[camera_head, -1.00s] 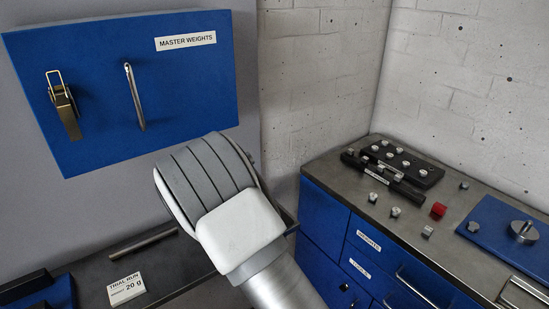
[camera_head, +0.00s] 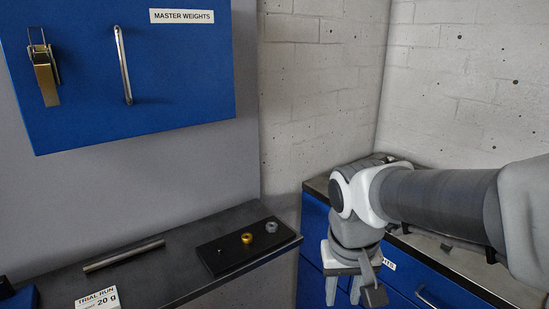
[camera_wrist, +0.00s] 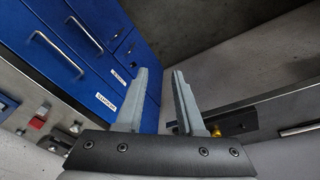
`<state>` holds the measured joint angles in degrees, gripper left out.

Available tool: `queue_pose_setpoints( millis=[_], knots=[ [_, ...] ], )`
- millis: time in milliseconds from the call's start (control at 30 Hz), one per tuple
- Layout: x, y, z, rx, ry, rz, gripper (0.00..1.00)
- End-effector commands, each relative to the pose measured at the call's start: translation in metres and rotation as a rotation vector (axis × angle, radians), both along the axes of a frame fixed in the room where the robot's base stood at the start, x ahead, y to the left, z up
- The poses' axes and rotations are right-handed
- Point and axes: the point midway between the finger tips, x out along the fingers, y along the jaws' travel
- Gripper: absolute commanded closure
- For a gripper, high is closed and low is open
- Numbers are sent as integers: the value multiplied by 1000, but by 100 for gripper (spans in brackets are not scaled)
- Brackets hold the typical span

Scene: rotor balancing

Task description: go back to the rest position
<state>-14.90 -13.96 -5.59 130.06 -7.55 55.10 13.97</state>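My gripper (camera_head: 343,290) hangs pointing down at the lower middle right of the head view, in front of the blue drawer cabinet (camera_head: 311,225). In the wrist view my gripper (camera_wrist: 159,73) shows two grey fingers apart with nothing between them. My arm reaches in from the right and hides much of the right bench.
A black tray (camera_head: 222,266) with a gold piece (camera_head: 247,238) and a grey piece (camera_head: 271,227) lies on the left bench, beside a metal rod (camera_head: 124,254) and a "TRIAL RUN 20 g" label (camera_head: 97,299). The blue master weights cabinet (camera_head: 180,80) hangs above. A red block (camera_wrist: 37,122) shows in the wrist view.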

Motion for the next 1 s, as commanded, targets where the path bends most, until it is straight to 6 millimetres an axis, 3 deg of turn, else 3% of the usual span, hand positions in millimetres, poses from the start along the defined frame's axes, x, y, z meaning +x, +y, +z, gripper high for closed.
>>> queue_pose_setpoints(
  millis=[200,533,600,767,1000],
  knots=[
    [-37,-16,-10,52,-153,8,62],
    [-78,-26,-28,50,-335,23,62],
    [-76,-26,5,51,-326,28,62],
    [-76,-25,39,52,-324,27,62],
    [-75,-25,103,53,-324,27,62]
  ],
)
